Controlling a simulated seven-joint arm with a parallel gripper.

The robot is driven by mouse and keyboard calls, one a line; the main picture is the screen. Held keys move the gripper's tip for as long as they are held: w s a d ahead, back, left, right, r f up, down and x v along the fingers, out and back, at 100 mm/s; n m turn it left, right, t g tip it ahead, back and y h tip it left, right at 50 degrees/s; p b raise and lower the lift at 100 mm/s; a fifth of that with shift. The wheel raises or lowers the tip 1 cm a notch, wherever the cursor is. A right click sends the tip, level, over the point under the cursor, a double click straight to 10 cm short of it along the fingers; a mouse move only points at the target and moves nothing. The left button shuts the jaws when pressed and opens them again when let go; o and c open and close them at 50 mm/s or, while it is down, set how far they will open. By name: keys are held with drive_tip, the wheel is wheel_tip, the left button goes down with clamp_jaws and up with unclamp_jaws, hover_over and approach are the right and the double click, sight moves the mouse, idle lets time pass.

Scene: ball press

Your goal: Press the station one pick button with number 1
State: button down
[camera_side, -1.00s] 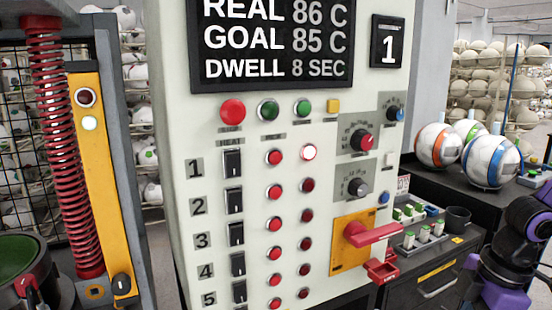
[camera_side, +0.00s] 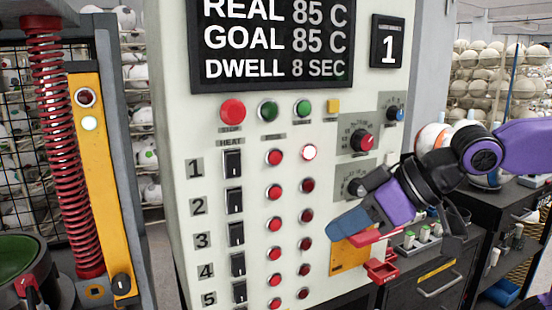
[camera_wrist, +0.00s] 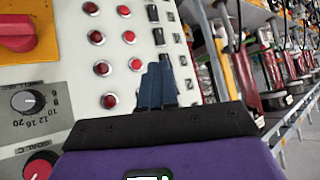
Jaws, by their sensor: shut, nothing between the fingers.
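In the row numbered 1, the left one (camera_side: 275,157) is red and the right one (camera_side: 309,152) glows white; I cannot read which is the pick button. My gripper (camera_side: 332,233) is shut and empty, low in front of the panel, right of rows 3 and 4 and overlapping the yellow switch plate. In the wrist view its blue fingers (camera_wrist: 158,72) point toward the columns of red buttons (camera_wrist: 97,37). No contact is visible.
A red handle (camera_side: 378,237) on the yellow plate (camera_side: 350,260) stands out beside my fingers. Knobs (camera_side: 362,141) sit above. A press with a red spring (camera_side: 60,150) stands at left. The panel's left side is free of my arm.

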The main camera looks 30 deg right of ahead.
sight(275, 158)
drive_tip(key=w+a+r+m+t+y, duration=0.1)
drive_tip(key=a+r+t, duration=0.1)
drive_tip(key=r, duration=0.5)
drive_tip(key=shift+w+a+m+t, duration=0.2)
drive_tip(key=shift+a+m+t, duration=0.15)
drive_tip(key=shift+a, duration=0.25)
drive_tip(key=shift+w, duration=0.15)
drive_tip(key=shift+w, duration=4.3)
drive_tip(key=shift+w, duration=0.15)
drive_tip(key=shift+w, duration=0.25)
drive_tip(key=shift+w, duration=0.35)
drive_tip(key=shift+s, duration=0.8)
